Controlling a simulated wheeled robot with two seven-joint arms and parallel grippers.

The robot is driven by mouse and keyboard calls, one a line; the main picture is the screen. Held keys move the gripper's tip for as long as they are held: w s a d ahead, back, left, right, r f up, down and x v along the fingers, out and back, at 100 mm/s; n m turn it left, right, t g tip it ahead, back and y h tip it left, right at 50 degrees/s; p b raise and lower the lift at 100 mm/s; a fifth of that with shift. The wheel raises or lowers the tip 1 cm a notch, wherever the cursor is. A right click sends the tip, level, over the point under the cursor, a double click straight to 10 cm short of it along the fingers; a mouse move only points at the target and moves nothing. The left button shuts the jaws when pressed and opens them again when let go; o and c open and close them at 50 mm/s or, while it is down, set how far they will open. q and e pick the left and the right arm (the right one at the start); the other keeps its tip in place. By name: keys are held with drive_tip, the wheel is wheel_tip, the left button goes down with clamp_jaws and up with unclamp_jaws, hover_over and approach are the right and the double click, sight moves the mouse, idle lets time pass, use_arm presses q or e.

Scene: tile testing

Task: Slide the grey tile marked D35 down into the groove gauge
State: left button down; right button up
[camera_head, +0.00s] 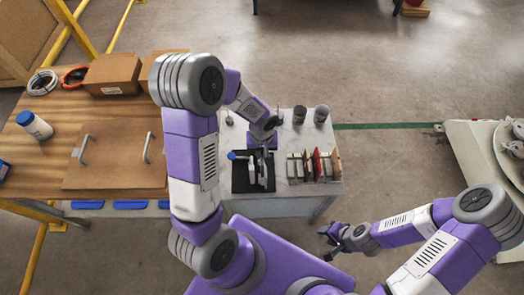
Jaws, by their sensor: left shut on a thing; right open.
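My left gripper (266,146) is over the small white-topped table, above a black mat (240,183). It is shut on a thin grey piece, which looks like the grey tile (264,167); its D35 mark cannot be read. Small light upright parts with a blue knob, apparently the groove gauge (252,170), stand on the mat just below and beside the gripper. Whether the tile touches the gauge cannot be told. My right gripper (328,242) is open and empty, low at the right, off the table.
A rack with several upright tiles (313,166), one red, stands right of the mat. Two dark cups (299,115) (321,114) stand behind it. A wooden bench (100,185) with boxes and a bottle (34,125) is at the left. A machine (490,150) stands at the far right.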

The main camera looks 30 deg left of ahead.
use_arm(q)
drive_tip(key=shift+f, duration=0.3)
drive_tip(key=shift+f+b, duration=1.25)
drive_tip(key=shift+b, duration=0.2)
drive_tip(key=shift+f, duration=0.15)
drive_tip(key=c, duration=1.1)
unclamp_jaws()
drive_tip(key=shift+o, duration=0.2)
drive_tip(key=shift+r+p, duration=1.25)
drive_tip(key=shift+r, duration=2.6)
